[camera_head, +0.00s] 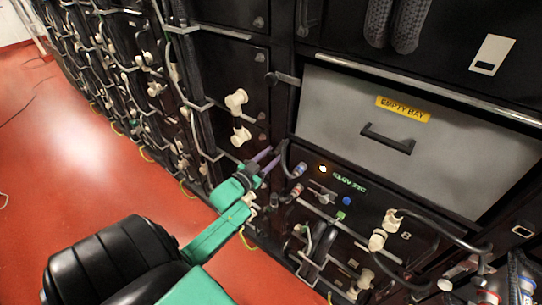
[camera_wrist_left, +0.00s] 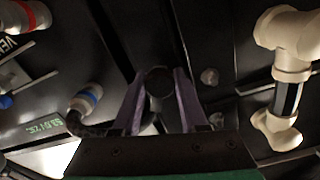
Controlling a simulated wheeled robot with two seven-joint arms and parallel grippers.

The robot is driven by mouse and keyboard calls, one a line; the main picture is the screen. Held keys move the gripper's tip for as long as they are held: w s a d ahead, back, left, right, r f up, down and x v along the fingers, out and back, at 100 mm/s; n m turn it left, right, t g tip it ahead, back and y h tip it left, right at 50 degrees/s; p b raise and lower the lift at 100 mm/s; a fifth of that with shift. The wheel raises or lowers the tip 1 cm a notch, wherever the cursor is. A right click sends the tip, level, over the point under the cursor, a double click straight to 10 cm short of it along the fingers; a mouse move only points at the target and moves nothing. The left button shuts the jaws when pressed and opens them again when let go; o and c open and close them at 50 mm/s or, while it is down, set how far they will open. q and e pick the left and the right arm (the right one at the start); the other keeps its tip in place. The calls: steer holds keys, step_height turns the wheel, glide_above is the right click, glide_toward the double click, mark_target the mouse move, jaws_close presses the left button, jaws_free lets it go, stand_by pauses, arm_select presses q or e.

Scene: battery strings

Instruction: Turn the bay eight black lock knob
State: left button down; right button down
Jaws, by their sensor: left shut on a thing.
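My left gripper (camera_head: 264,164) reaches in from the lower left to the dark cabinet front, at the left edge of a module with a green-lit readout (camera_head: 349,183). In the left wrist view its two purple fingers (camera_wrist_left: 159,98) stand on either side of a round black knob (camera_wrist_left: 158,80) and are shut on it. The knob's round end faces the camera; I cannot read its turn angle. In the head view the fingers and a black cable hide the knob. A figure 8 (camera_head: 406,236) is marked on the module's lower right. My right gripper is not in view.
A grey drawer front labelled EMPTY BAY (camera_head: 403,109) is above the module. A blue-ringed cable plug (camera_wrist_left: 88,97) is close by the fingers. Red floor (camera_head: 70,160) is clear at left.

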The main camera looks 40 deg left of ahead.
arm_select(q)
steer(key=m, duration=0.2)
steer(key=shift+f+m, duration=0.1)
steer(key=shift+m, duration=0.3)
steer(key=m+b, duration=0.1)
steer(key=m, duration=0.2)
steer(key=shift+f+m, duration=0.1)
steer(key=shift+m, duration=0.2)
steer(key=m+b, duration=0.2)
steer(key=m, duration=0.4)
steer(key=shift+d, duration=0.1)
steer(key=shift+c, duration=2.2)
jaws_free()
steer(key=shift+s, duration=0.1)
